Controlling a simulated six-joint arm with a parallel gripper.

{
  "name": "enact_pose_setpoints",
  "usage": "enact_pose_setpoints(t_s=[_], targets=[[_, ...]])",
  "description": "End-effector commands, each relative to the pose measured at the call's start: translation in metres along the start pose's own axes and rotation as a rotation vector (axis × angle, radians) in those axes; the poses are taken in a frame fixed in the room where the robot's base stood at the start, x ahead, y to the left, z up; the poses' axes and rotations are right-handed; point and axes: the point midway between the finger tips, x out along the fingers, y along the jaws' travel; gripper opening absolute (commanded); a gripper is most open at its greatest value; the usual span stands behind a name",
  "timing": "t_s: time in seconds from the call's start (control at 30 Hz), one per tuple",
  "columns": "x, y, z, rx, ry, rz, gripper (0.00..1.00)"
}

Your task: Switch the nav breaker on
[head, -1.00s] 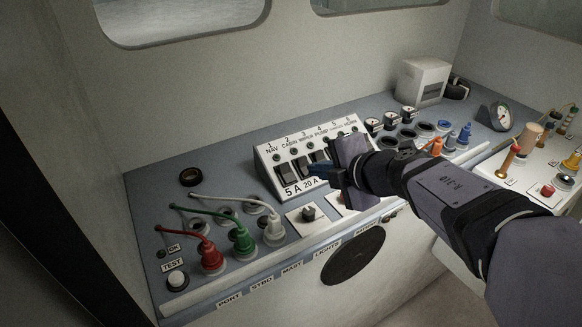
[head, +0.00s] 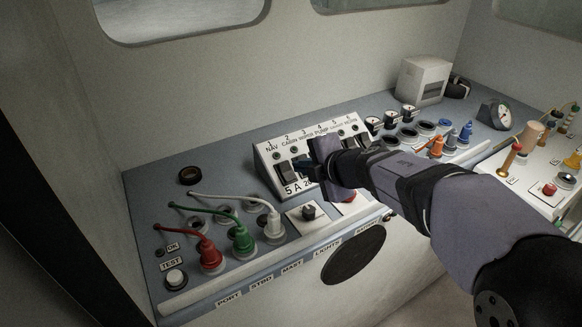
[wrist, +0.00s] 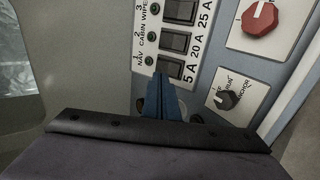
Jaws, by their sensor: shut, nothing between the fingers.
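The white sloped breaker panel (head: 263,165) stands on the blue-grey console and carries a row of black rocker switches. The nav breaker (head: 284,174) is the leftmost, under the label 1 NAV and above 5 A. In the wrist view the nav breaker (wrist: 171,68) is the rocker nearest my fingers. My gripper (head: 303,165) is shut and empty, with its blue fingertips in front of the panel just right of the nav breaker. In the wrist view my gripper (wrist: 161,80) points at the nav breaker's near edge; I cannot tell whether it touches. The rocker's on or off position is unclear.
Below the panel sit a black rotary knob (head: 309,212) and a red knob (wrist: 261,18). Red (head: 209,252), green (head: 242,238) and white (head: 272,224) plugs with cables stand at the left. My arm hides the panel's right-hand rockers.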

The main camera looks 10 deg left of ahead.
Motion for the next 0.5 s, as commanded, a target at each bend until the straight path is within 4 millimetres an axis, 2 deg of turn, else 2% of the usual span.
enact_pose_setpoints(t_s=[0.03, 0.2, 0.5], targets=[[0.011, -0.002, 0.000, 0.001, 0.002, -0.002, 0.00], [0.037, -0.001, 0.000, 0.000, 0.001, -0.001, 0.00], [0.061, 0.000, 0.000, 0.001, 0.000, 0.000, 0.00]])
